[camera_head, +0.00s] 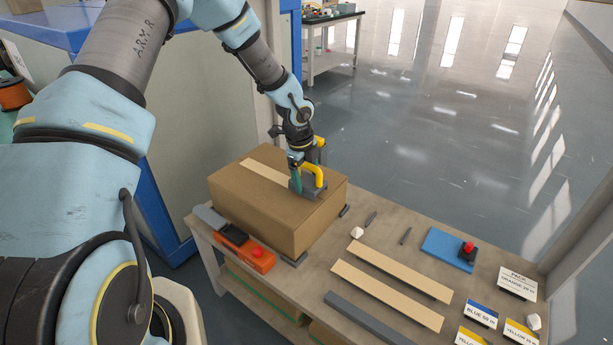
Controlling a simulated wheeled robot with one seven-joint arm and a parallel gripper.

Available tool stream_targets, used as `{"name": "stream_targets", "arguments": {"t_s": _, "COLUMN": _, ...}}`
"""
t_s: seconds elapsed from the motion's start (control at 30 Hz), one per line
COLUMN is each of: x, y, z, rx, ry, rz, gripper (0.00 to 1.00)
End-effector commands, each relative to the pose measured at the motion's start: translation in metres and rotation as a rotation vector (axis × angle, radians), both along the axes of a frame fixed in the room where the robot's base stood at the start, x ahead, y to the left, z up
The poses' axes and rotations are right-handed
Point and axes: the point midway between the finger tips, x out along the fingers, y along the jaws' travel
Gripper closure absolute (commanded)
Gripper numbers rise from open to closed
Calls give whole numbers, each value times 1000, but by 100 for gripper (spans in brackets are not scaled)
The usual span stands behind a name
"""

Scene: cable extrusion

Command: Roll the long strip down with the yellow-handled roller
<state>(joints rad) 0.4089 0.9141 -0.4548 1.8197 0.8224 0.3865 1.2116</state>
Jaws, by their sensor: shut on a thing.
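A cardboard box (262,218) stands on the table, with a long tan strip (262,170) lying along its top. The yellow-handled roller (314,175) is at the right end of the visible strip, low on the box top. My gripper (297,168) is shut on the roller at its handle. The roller's grey lower part appears to touch the box top or strip; exact contact cannot be told. The strip's part under the roller is hidden.
An orange tool with a red button (257,255) lies beside the box. Two loose tan strips (386,294), a grey bar (366,318), a blue plate with a red knob (450,249) and label cards (517,283) occupy the table's right. A blue-edged cabinet (165,190) stands behind at left.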

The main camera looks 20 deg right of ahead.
Motion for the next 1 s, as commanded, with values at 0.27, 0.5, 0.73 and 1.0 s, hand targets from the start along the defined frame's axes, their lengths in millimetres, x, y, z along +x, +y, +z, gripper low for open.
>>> {"name": "stream_targets", "arguments": {"t_s": 0.27, "x": 0, "y": 0, "z": -3, "rx": -1, "ry": 0, "rz": 0, "gripper": 71}}
{"name": "stream_targets", "arguments": {"t_s": 0.5, "x": 6, "y": 3, "z": -2, "rx": 0, "ry": 0, "rz": 2, "gripper": 71}}
{"name": "stream_targets", "arguments": {"t_s": 0.73, "x": 19, "y": 11, "z": -1, "rx": 0, "ry": 0, "rz": 2, "gripper": 71}}
{"name": "stream_targets", "arguments": {"t_s": 1.0, "x": 30, "y": 17, "z": -3, "rx": 0, "ry": 0, "rz": 1, "gripper": 71}}
